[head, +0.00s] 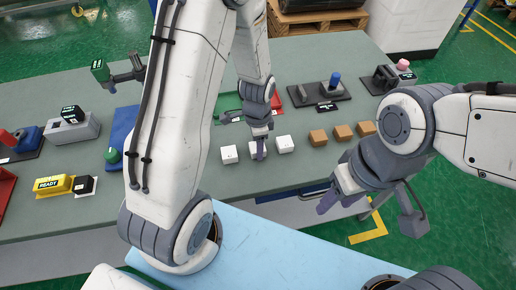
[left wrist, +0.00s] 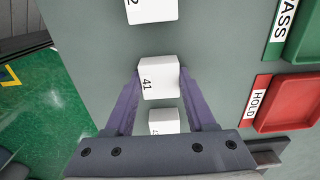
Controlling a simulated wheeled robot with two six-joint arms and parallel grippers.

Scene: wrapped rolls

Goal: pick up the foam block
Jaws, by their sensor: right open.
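Three white blocks stand in a row on the grey-green table; which one is the foam block I cannot tell from looks alone. My left gripper (left wrist: 160,80) points down at the middle white block (left wrist: 158,78), marked "41", with a purple finger on each side of it. Whether the fingers touch it is unclear. In the head view this block (head: 254,153) is partly covered by the fingers. The left white block (head: 229,154) and right white block (head: 284,144) stand clear. My right gripper (head: 335,198) is open and empty near the table's front edge.
Several brown blocks (head: 343,132) stand to the right. A red tray (left wrist: 290,104) labelled HOLD and a green tray (left wrist: 308,42) lie behind the white blocks. A yellow READY box (head: 53,185) and a grey fixture (head: 72,129) are at the left.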

